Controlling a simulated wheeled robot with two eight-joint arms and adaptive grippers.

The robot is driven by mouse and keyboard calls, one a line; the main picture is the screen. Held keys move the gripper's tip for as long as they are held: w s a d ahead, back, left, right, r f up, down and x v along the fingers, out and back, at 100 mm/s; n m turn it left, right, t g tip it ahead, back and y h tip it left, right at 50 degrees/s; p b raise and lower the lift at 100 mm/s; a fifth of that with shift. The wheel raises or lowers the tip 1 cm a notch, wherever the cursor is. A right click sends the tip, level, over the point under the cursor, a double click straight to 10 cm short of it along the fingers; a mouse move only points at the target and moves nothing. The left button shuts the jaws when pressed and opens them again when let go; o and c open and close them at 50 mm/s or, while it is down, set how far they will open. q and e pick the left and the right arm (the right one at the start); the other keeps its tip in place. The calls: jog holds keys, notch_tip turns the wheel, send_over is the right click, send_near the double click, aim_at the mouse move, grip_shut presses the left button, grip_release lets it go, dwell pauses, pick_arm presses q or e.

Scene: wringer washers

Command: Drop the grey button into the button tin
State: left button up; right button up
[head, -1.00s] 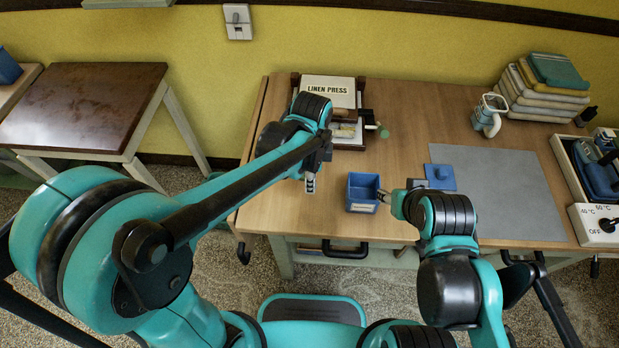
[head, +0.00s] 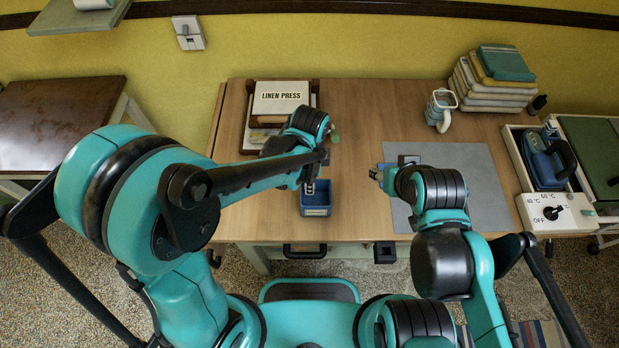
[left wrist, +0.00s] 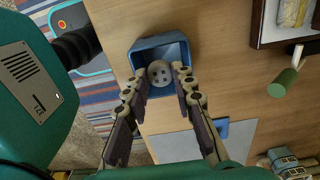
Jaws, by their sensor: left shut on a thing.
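The button tin (head: 316,211) is an open blue box with a pale label on its front, standing near the table's front edge. My left gripper (head: 309,188) is over the tin. In the left wrist view the fingertips (left wrist: 159,82) are closed on the round grey button (left wrist: 159,73), which shows against the inside of the tin (left wrist: 135,60). I cannot tell how far the button is above the tin's floor. My right gripper (head: 377,173) is right of the tin, beside the blue lid (head: 388,166); its finger opening is too small to tell.
The lid lies on a grey mat (head: 480,185), partly hidden by my right arm.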

pick_arm(q)
notch_tip(320, 180, down, 3)
jog(key=shift+f+b, duration=0.15)
jog(key=shift+b, duration=0.8)
jog(key=o, duration=0.8)
notch_tip(320, 180, up, 12)
jog(key=shift+r, duration=0.1)
jog(key=s+a+n+t+b, duration=0.1)
jog(key=a+n+t, duration=0.1)
jog(key=a+n, duration=0.4)
jog(key=s+a+f+n+t+b, duration=0.1)
jog(key=s+a+n+t+b, duration=0.1)
jog(key=a+n, duration=0.3)
jog(key=s+a+n+t+b, duration=0.1)
jog(key=s+a+n+t, duration=0.1)
jog(key=a+n, duration=0.4)
jog(key=shift+a+f+n+t, duration=0.4)
jog(key=shift+n+t, duration=0.1)
jog(key=shift+t, duration=0.1)
